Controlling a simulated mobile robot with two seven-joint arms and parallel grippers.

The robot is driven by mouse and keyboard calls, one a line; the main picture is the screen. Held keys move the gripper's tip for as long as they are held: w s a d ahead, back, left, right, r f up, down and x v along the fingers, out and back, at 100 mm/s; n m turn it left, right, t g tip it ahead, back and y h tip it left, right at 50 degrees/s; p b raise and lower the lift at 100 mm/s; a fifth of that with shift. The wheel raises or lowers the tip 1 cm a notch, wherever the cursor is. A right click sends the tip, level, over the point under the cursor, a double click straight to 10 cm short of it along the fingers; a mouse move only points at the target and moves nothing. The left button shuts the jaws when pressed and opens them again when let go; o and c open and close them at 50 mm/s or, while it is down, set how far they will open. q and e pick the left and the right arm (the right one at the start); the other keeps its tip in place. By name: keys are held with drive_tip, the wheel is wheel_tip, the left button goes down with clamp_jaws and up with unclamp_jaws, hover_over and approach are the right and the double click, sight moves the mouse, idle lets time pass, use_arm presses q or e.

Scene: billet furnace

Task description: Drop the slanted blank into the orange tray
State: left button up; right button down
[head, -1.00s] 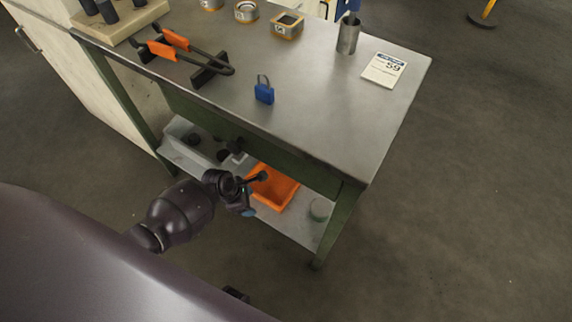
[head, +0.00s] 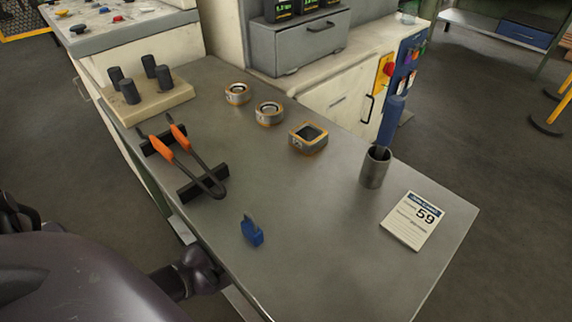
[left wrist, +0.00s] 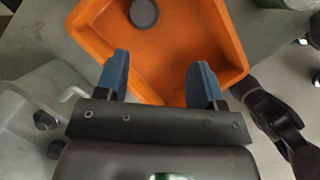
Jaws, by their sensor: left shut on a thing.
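The orange tray (left wrist: 178,68) fills the upper middle of the left wrist view. A dark round blank (left wrist: 144,14) shows against its inside near the top; I cannot tell whether it is the slanted one. My left gripper (left wrist: 158,72) is over the tray, its two blue fingers apart on either side of a gap. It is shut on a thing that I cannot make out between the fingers. My right gripper is not in view.
A dark jointed part (left wrist: 272,115) is close on the right.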

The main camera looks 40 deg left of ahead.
use_arm(q)
drive_tip(key=f+b, duration=0.1)
drive_tip(key=f, duration=0.1)
drive_tip(key=f+b, duration=0.1)
drive_tip(key=f, duration=0.1)
drive_tip(key=shift+s, duration=0.4)
drive_tip(key=shift+f+b, duration=0.3)
drive_tip(key=shift+b, duration=0.15)
drive_tip(key=shift+w+f+b, duration=0.3)
drive_tip(key=shift+f+b, duration=0.15)
drive_tip(key=shift+b, duration=0.1)
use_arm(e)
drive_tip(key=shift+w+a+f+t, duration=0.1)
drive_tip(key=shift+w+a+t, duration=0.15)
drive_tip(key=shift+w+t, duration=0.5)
use_arm(q)
drive_tip(key=shift+w+r, duration=0.1)
drive_tip(key=o, duration=1.6)
drive_tip(key=shift+c, duration=0.2)
